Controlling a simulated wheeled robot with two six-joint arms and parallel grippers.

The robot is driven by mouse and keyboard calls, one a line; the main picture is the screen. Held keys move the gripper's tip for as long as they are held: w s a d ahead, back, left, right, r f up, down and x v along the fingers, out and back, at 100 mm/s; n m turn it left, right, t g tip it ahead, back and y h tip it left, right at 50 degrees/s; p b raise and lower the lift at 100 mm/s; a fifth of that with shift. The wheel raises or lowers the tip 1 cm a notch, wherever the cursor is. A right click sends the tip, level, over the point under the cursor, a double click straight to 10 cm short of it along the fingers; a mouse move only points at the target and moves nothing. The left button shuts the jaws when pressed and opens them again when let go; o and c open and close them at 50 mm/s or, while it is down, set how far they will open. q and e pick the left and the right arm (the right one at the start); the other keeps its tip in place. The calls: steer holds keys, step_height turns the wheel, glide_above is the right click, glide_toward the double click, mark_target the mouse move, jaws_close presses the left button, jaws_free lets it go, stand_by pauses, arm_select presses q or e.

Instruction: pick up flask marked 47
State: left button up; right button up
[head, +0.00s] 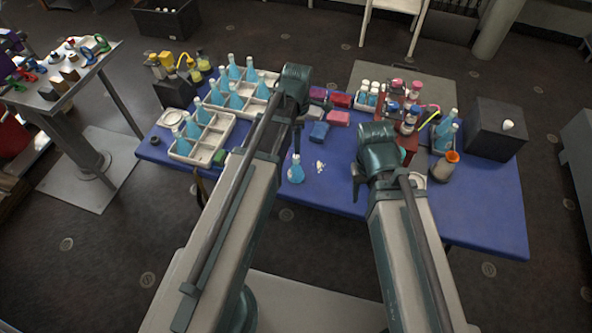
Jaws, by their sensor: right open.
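Several flasks with blue liquid are on the table, and the number on each is too small to read, so I cannot tell which is 47. One flask (296,170) stands alone near the front edge. Others stand in two white divided trays (206,153) on the left. One more flask (446,134) is in a holder at the right. My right gripper (357,182) is open and empty, over the table to the right of the lone flask. My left gripper (297,138) is mostly hidden by its arm, just above the lone flask's neck; its jaws are unclear.
The blue table (487,205) holds red and blue packets (339,118), a red rack (390,118) of small bottles, an orange-topped flask (443,167) and a dark box (494,128). White bits (320,166) lie beside the lone flask. A side table (62,75) stands left.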

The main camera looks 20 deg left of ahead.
mark_target(296, 162)
arm_select(q)
step_height(296, 162, down, 9)
steer(key=b, duration=0.8)
steer(key=shift+r, duration=0.15)
steer(key=shift+b, duration=0.3)
steer(key=f+b, duration=0.5)
steer(key=shift+w+a+f, duration=0.15)
steer(key=shift+w+a, duration=0.1)
steer(key=shift+w, duration=0.05)
steer(key=c, duration=1.1)
